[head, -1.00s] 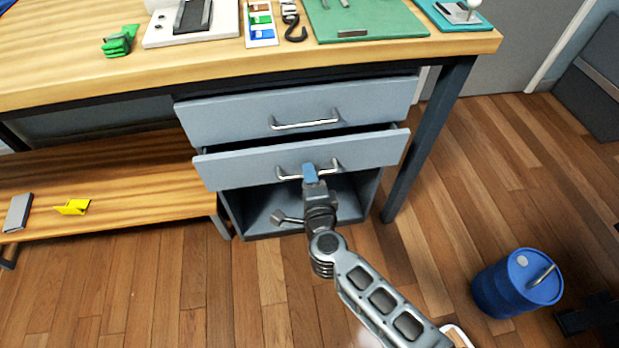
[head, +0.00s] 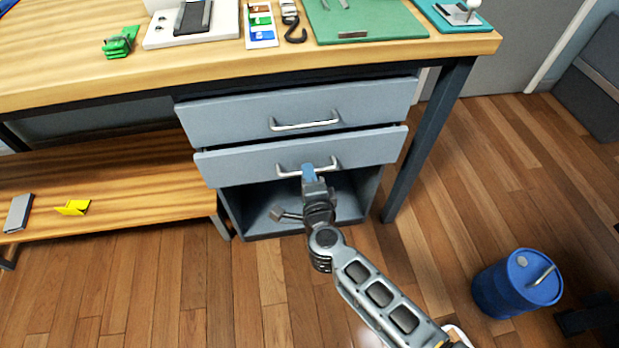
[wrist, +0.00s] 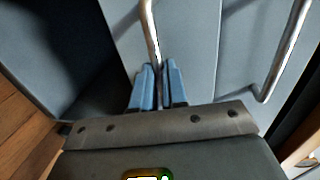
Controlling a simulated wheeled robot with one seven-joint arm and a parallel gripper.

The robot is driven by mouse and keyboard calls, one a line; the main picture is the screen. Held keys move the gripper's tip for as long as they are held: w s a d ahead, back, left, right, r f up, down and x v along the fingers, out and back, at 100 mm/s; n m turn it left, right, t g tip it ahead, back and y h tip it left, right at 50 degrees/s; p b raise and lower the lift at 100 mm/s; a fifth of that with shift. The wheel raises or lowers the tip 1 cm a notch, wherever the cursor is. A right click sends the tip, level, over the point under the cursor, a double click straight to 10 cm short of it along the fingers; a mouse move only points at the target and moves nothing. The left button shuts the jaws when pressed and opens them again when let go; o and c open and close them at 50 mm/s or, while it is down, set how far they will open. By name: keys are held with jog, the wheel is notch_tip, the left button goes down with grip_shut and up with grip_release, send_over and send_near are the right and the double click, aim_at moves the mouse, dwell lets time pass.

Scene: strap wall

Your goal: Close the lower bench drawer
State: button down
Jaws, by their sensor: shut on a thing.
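The lower bench drawer (head: 240,165) is a grey front with a silver bar handle, below the upper drawer (head: 240,115). It stands slightly out from the bench, with a thin dark gap along its top edge. My gripper (head: 308,172) is at the middle of the lower drawer's handle (head: 287,173). In the wrist view, its blue fingers (wrist: 157,80) are shut on the handle bar (wrist: 150,30). The fingertips partly hide the bar. The upper drawer's handle (wrist: 285,60) shows to the right in the wrist view.
An open grey compartment (head: 250,205) lies below the lower drawer. A dark bench leg (head: 425,145) stands to the right. A blue barrel (head: 515,285) stands on the wooden floor at the right. A low wooden shelf (head: 130,185) is at the left.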

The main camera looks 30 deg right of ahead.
aim_at(305, 161)
jog(key=shift+r+x, duration=0.15)
jog(key=shift+x, duration=0.6)
jog(key=shift+r+x, duration=0.2)
jog(key=shift+x, duration=0.6)
jog(key=shift+w, duration=0.1)
jog(key=c, duration=1.2)
grip_release()
jog(key=shift+o, duration=0.2)
jog(key=p+v, duration=0.2)
jog(key=v, duration=0.5)
jog(key=shift+s, duration=0.4)
